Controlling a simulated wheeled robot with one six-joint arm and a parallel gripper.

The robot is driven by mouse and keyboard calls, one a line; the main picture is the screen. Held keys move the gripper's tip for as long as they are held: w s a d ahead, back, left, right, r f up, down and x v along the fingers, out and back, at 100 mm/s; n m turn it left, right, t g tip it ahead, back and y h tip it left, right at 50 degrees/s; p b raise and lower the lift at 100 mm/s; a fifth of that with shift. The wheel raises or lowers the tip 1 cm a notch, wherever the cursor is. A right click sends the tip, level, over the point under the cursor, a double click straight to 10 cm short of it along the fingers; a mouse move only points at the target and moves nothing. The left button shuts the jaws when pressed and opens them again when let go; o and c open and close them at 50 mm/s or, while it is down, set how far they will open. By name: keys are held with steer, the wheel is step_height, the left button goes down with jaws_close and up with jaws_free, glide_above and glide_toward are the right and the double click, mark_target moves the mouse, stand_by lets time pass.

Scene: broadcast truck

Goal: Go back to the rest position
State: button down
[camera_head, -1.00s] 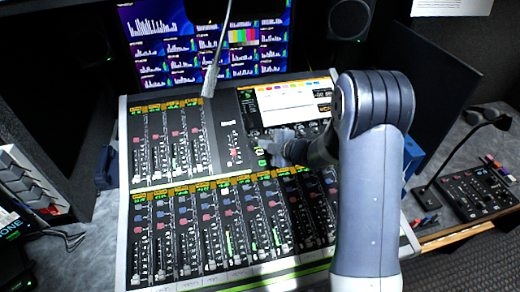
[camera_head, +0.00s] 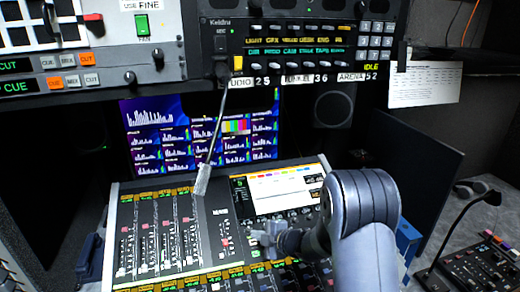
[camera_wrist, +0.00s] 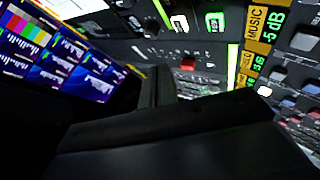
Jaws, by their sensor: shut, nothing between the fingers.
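My gripper (camera_head: 264,236) is shut and empty. In the head view it is over the upper middle of the mixing console (camera_head: 150,240), just below the console's lit touchscreen (camera_head: 280,190). My grey arm reaches up from the bottom right and hides the console's right side. In the wrist view the dark gripper body fills the lower middle, with console buttons and a label reading MUSIC beyond it. I cannot tell whether the fingertips touch the console.
A gooseneck microphone (camera_head: 203,178) hangs over the console. Behind stands a monitor with level meters (camera_head: 170,145) and a speaker (camera_head: 334,110). An intercom panel (camera_head: 290,45) is above. A small control box (camera_head: 475,270) with a gooseneck lamp is at right.

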steer(key=shift+w+p, duration=0.1)
steer(key=shift+p, duration=0.3)
steer(key=shift+s+r+p, duration=0.2)
steer(key=shift+r+p, duration=0.2)
steer(key=shift+p, duration=0.5)
steer(key=r, duration=0.1)
steer(key=s+r+p, duration=0.1)
steer(key=r+p, duration=0.1)
steer(key=r, duration=0.1)
steer(key=shift+s+d, duration=0.3)
steer(key=shift+s, duration=0.1)
